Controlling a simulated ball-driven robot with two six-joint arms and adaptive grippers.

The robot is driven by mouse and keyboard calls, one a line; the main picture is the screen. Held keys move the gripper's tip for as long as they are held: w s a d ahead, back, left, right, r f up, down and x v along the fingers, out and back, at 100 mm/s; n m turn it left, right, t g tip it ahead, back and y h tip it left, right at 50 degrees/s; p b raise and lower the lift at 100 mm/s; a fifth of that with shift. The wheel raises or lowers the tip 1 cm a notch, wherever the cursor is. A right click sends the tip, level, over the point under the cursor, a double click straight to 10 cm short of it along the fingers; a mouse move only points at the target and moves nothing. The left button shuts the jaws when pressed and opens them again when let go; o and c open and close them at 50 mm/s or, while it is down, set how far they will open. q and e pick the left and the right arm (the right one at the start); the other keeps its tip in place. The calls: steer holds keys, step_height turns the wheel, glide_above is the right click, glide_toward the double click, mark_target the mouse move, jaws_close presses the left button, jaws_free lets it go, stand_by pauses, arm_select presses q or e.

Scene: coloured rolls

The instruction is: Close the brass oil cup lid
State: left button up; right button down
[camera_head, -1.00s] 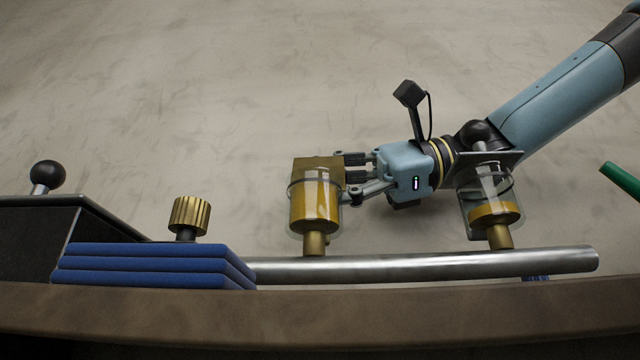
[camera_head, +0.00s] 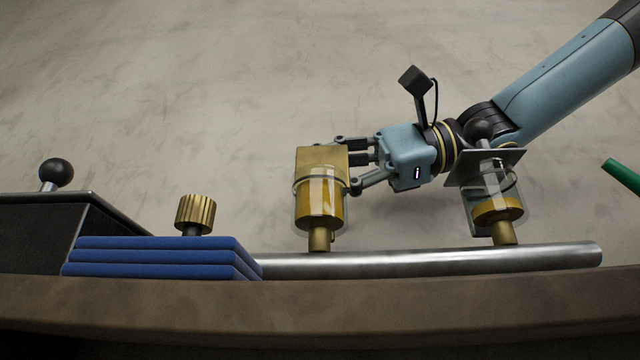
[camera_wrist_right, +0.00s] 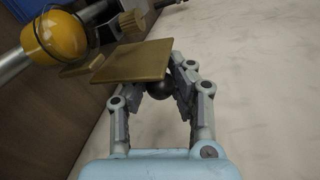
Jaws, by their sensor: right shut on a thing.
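The brass oil cup (camera_head: 318,205) is a glass cup with yellow oil, standing upright on a metal pipe in the head view. Its square brass lid (camera_head: 321,158) stands tilted up at the cup's far rim; it also shows in the right wrist view as a flat plate (camera_wrist_right: 132,62). My right gripper (camera_head: 352,165) is at the lid's right side. In the right wrist view its fingers (camera_wrist_right: 158,92) are closed around a black ball knob (camera_wrist_right: 159,89) by the plate, partly hidden by the plate. My left gripper is out of view.
A second oil cup (camera_head: 497,212) with a grey tilted lid (camera_head: 486,166) stands to the right on the pipe (camera_head: 430,258), close to my right wrist. A brass knurled knob (camera_head: 195,213), blue stacked pads (camera_head: 160,258) and a black-ball lever (camera_head: 56,173) are on the left.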

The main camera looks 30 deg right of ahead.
steer(key=shift+w+d+f+m+b, duration=0.15)
steer(key=shift+w+f+m+b, duration=0.15)
steer(key=shift+m, duration=0.4)
steer(key=shift+r+m+p, duration=0.1)
steer(key=shift+m+p, duration=0.2)
steer(key=shift+p, duration=0.2)
steer(key=shift+w+d+f+g+y, duration=0.1)
steer(key=shift+f+g+y, duration=0.1)
steer(key=shift+g+y, duration=0.1)
steer(key=c, duration=1.7)
jaws_free()
steer(key=o, duration=0.6)
steer(key=shift+d, duration=0.25)
steer(key=shift+o, duration=0.2)
steer(key=shift+a, duration=0.15)
